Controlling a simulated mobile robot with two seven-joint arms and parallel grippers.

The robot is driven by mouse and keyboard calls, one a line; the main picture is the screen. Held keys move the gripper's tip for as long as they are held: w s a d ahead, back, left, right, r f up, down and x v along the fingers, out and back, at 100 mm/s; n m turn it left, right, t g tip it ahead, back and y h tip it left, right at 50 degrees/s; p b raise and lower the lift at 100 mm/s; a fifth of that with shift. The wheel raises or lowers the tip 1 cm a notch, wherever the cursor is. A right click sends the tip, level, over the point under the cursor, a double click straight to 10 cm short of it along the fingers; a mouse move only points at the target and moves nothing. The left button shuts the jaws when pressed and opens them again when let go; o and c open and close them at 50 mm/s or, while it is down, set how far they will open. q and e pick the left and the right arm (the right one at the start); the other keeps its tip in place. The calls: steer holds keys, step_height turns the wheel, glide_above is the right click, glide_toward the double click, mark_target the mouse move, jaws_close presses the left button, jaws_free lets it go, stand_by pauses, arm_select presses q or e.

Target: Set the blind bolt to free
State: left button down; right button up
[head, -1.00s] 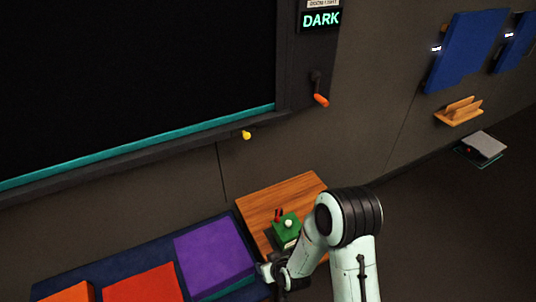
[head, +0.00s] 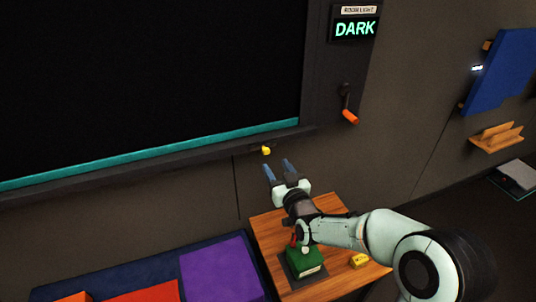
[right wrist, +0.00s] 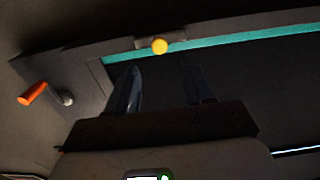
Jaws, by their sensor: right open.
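The blind bolt appears to be the small yellow knob (head: 266,150) under the dark blind's lower frame; it also shows in the right wrist view (right wrist: 159,46). Which setting it is in cannot be told. My right gripper (head: 278,168) is open and empty, its two fingers pointing up toward the knob and a little short of it. In the right wrist view the knob lies beyond the gap between the fingertips (right wrist: 163,72), apart from both. My left gripper is not in view.
An orange-handled crank (head: 349,116) hangs right of the blind, under a lit DARK sign (head: 355,28). Below my right arm stands a wooden table (head: 265,229) with a green box (head: 306,262) and a yellow block (head: 359,260). A purple cushion (head: 222,272) lies left of it.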

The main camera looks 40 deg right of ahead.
mark_target(267, 151)
steer(key=x, duration=0.7)
steer(key=shift+w, duration=0.3)
steer(key=shift+d, duration=0.1)
jaws_close()
